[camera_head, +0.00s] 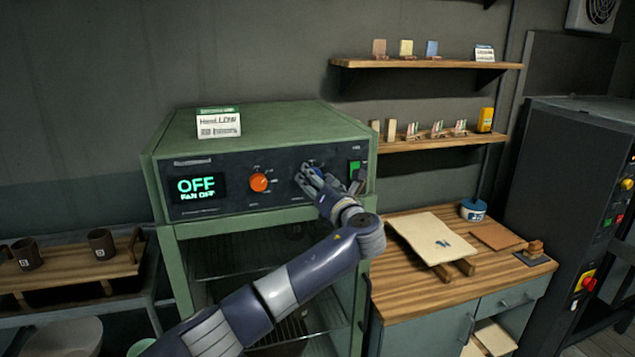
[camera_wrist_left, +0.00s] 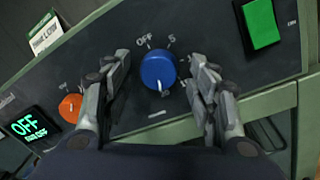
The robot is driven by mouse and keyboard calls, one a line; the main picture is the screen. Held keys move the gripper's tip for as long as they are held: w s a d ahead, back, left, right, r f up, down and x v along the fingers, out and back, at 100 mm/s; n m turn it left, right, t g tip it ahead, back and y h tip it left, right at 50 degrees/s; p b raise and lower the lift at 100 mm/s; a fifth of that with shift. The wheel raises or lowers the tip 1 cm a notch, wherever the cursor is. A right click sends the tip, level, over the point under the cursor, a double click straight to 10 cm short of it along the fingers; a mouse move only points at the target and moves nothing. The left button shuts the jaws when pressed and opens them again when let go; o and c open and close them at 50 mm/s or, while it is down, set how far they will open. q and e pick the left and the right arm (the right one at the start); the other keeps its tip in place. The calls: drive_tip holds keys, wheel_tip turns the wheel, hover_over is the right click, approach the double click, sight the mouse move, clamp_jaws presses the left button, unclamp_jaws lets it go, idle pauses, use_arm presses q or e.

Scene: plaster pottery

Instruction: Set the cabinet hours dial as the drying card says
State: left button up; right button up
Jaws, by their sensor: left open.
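The green drying cabinet (camera_head: 270,120) has a dark front panel. Its blue dial (camera_wrist_left: 158,71) has marks around it, among them OFF at upper left, and a pale mark low on its face. My left gripper (camera_head: 309,174) is open at the panel, its fingers on either side of the dial in the left wrist view, with small gaps. In the head view the gripper mostly hides the dial. A white card with a green top (camera_head: 218,123) stands on the cabinet; its small print is unreadable. My right gripper is not in view.
An orange dial (camera_head: 258,182) and a display reading OFF, FAN OFF (camera_head: 197,188) are left of the blue dial. A green switch (camera_wrist_left: 260,24) is to its right. A wooden bench (camera_head: 400,295) stands right of the cabinet, a rack with mugs (camera_head: 75,262) left.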

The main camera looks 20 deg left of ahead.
use_arm(q)
drive_tip(key=v, duration=1.2)
drive_tip(key=shift+f, duration=0.1)
